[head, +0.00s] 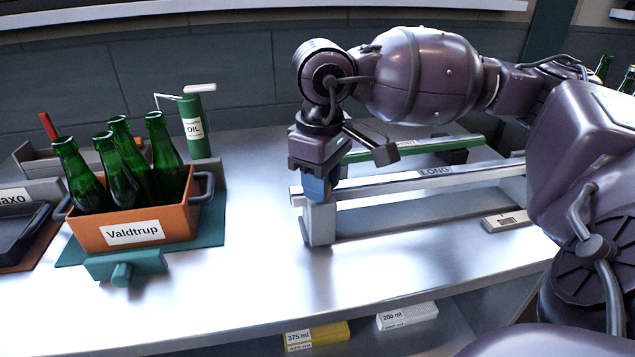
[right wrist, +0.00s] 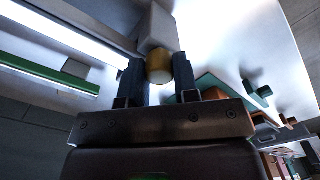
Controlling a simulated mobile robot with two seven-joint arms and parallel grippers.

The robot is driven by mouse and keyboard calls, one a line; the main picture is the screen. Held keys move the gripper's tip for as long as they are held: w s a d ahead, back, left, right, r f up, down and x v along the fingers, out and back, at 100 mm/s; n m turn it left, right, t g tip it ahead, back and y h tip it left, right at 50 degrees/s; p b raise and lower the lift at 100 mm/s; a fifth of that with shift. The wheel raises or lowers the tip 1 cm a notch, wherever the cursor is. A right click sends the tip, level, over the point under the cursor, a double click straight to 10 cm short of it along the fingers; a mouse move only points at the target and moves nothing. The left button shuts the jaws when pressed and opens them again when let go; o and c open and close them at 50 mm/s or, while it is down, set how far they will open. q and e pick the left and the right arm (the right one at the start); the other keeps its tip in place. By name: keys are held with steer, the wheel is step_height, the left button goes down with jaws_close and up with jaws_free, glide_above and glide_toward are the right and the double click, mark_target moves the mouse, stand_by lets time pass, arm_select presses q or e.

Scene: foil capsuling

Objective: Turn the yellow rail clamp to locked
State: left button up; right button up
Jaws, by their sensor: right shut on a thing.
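The yellow rail clamp shows in the right wrist view as a round yellow knob (right wrist: 158,68) with a pale end face, on the end of a grey rail block (right wrist: 157,30). My right gripper (right wrist: 160,82) has its two dark fingers on either side of this knob, shut on it. My left gripper is not in view.
A green rail (head: 420,148) runs behind the LONG rail. An orange crate (head: 138,228) labelled Valdtrup holds several green bottles at the left, with a green oil bottle (head: 196,127) behind. A small pale box (head: 505,221) lies at right. The bench front is clear.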

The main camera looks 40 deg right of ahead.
steer(key=shift+r+n, duration=0.1)
steer(key=shift+n, duration=0.6)
steer(key=o, duration=0.9)
step_height(320, 180, up, 11)
steer(key=shift+f+p, duration=0.15)
steer(key=shift+p, duration=0.45)
steer(key=shift+s, duration=0.1)
